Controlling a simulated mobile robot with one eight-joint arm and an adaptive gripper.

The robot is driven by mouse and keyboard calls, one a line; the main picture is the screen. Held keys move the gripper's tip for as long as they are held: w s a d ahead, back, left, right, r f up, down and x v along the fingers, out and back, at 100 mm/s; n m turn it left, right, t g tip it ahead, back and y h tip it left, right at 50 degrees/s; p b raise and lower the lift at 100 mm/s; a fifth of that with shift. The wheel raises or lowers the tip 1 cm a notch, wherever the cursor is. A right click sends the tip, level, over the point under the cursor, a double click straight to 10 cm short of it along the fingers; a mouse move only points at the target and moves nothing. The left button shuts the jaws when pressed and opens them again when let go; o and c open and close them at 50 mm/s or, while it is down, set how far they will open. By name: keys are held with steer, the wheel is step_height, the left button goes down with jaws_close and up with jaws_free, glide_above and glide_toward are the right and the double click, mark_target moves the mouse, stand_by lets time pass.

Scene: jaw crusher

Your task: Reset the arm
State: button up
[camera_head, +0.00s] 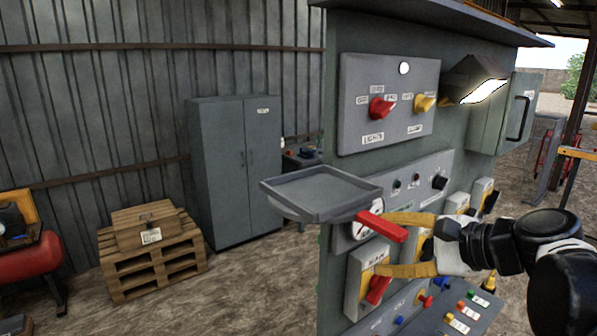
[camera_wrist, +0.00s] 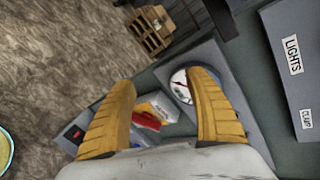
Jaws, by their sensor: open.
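My gripper (camera_head: 384,245) is in front of the crusher's control cabinet, at the right of the head view. Its two yellow fingers point left and stand apart, with nothing held between them. A red bar-shaped handle (camera_head: 385,227) shows close to the upper fingertip; I cannot tell if they touch. Below the lower finger is a switch box with a red knob (camera_head: 377,290). In the wrist view the open fingers (camera_wrist: 160,82) frame a red handle (camera_wrist: 147,120), and a round gauge (camera_wrist: 181,84) is partly behind the right finger. My dark arm comes in from the right.
A grey tray (camera_head: 320,190) juts from the cabinet, left of my gripper. Above are a lights panel (camera_head: 388,100) and a lit lamp (camera_head: 474,80). A button console (camera_head: 462,312) lies below.

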steer(key=s+f+n+g+h+b, duration=0.1)
steer(key=s+f+n+b, duration=0.3)
steer(key=f, duration=0.8)
steer(key=s+d+f+n+g+h+b, duration=0.1)
steer(key=s+f+n+h+b, duration=0.3)
steer(key=f+b, duration=0.4)
steer(key=s+d+f+n+g+h+b, duration=0.1)
steer(key=s+f+n+h+b, duration=0.2)
steer(key=f, duration=1.4)
steer(key=s+n+b, duration=0.3)
steer(key=n+b, duration=0.1)
steer(key=shift+n, duration=0.4)
